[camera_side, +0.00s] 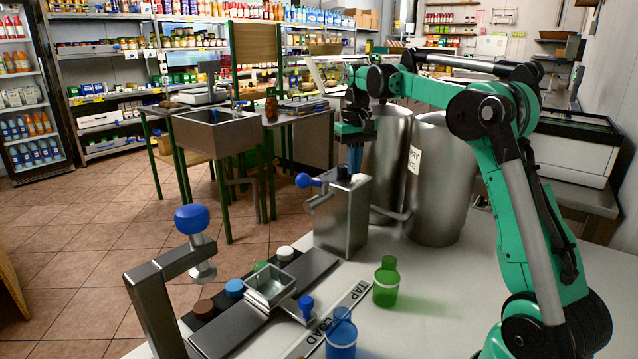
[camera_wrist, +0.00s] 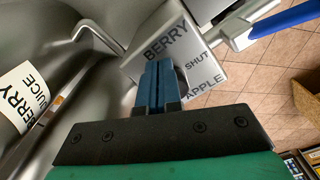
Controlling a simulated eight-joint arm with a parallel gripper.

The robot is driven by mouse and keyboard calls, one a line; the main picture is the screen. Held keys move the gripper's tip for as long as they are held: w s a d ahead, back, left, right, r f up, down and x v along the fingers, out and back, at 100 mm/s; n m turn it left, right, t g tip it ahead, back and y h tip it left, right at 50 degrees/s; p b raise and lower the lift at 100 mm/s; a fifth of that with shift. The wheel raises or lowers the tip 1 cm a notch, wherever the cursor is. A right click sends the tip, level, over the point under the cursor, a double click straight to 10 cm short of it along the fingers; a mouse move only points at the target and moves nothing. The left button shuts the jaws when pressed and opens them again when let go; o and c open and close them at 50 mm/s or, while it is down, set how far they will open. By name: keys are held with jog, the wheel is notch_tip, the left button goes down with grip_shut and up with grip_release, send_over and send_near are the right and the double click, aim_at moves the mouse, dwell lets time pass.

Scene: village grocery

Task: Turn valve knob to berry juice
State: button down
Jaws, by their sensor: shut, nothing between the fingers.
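The steel valve box (camera_side: 345,218) stands at the back edge of the white counter. Its top (camera_wrist: 207,42) carries the words BERRY, SHUT and APPLE in the wrist view. A dark knob (camera_side: 343,173) shows on the box top in the side view. My gripper (camera_side: 355,168) points down at the box top, close beside the knob, with its blue fingers (camera_wrist: 158,68) shut and empty. In the wrist view the fingers cover most of the knob, so its pointing direction and any contact cannot be told. The spout has a blue-handled lever (camera_side: 308,181).
Two steel tanks stand behind the box; the nearer one (camera_side: 437,190) has a juice label (camera_wrist: 20,97), and a pipe runs to the box.

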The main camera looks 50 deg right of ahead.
jog(key=shift+s, duration=0.3)
jog(key=shift+r, duration=3)
jog(key=shift+a, duration=0.15)
jog(key=s+a+f+n+t+h, duration=0.1)
jog(key=a+n+t, duration=0.1)
jog(key=a, duration=0.4)
jog(key=s+a+f+n+t, duration=0.1)
jog(key=a, duration=0.6)
jog(key=s+a+f+n+t+y, duration=0.1)
jog(key=s+a+f+n+t, duration=0.2)
jog(key=s+a+f, duration=0.4)
jog(key=shift+a+f+t, duration=0.6)
jog(key=shift+a+f, duration=0.15)
jog(key=shift+a, duration=0.15)
